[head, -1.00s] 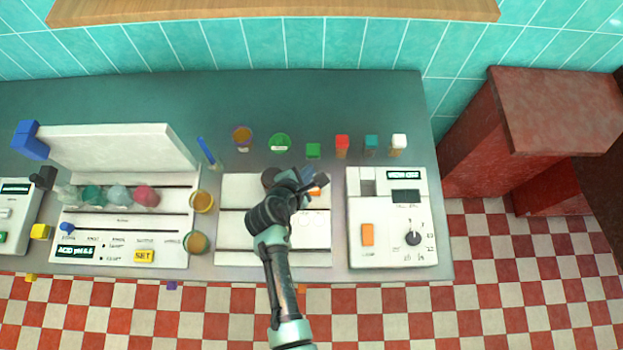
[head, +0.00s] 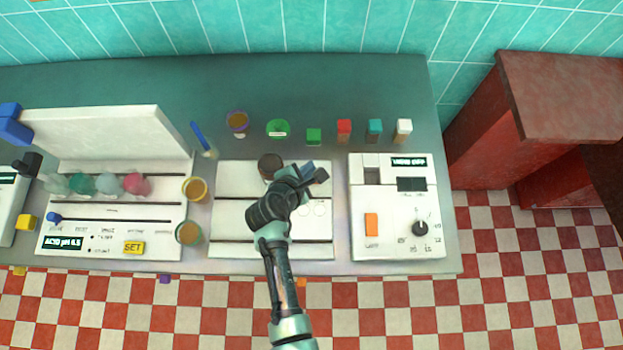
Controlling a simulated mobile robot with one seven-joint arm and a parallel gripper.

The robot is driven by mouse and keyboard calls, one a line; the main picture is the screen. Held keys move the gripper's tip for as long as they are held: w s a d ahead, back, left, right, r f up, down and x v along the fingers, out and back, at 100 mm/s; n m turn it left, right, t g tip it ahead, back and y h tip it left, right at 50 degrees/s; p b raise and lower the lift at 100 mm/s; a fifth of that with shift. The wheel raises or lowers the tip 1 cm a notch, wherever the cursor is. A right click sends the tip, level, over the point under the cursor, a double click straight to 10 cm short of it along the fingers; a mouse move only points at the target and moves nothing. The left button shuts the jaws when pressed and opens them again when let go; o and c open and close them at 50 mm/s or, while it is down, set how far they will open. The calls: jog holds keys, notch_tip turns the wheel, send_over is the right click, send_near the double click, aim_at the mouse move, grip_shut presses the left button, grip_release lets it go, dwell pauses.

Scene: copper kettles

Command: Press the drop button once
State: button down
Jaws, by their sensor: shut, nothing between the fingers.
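My gripper (head: 316,174) is over the middle white panel (head: 232,232), near its upper right part. Its fingers are shut and empty. No label reading "drop" can be made out. An orange patch that showed beside the fingers on this panel earlier is now hidden by my gripper; I cannot tell if it is the drop button. An orange rectangular button (head: 371,224) is on the white unit (head: 405,252) at the right; its small label is too blurred to read. My gripper is apart from that button, up and to its left.
The right unit also has a dark knob (head: 420,228) and a display (head: 411,184). Behind the panel stand several small bottles, one with a red cap (head: 344,126), and a green-rimmed cup (head: 278,128). An acid pH unit (head: 110,252) with colored flasks is at left.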

jog(key=shift+f+b, duration=1.05)
jog(key=shift+f, duration=0.8)
dwell(0.5)
jog(key=shift+f, duration=0.4)
jog(key=shift+f+b, duration=0.5)
jog(key=shift+b, duration=0.05)
dwell(0.5)
jog(key=shift+r, duration=0.15)
jog(key=shift+r+p, duration=0.75)
jog(key=shift+p, duration=0.2)
notch_tip(320, 180, up, 5)
jog(key=p, duration=0.5)
jog(key=shift+r, duration=0.1)
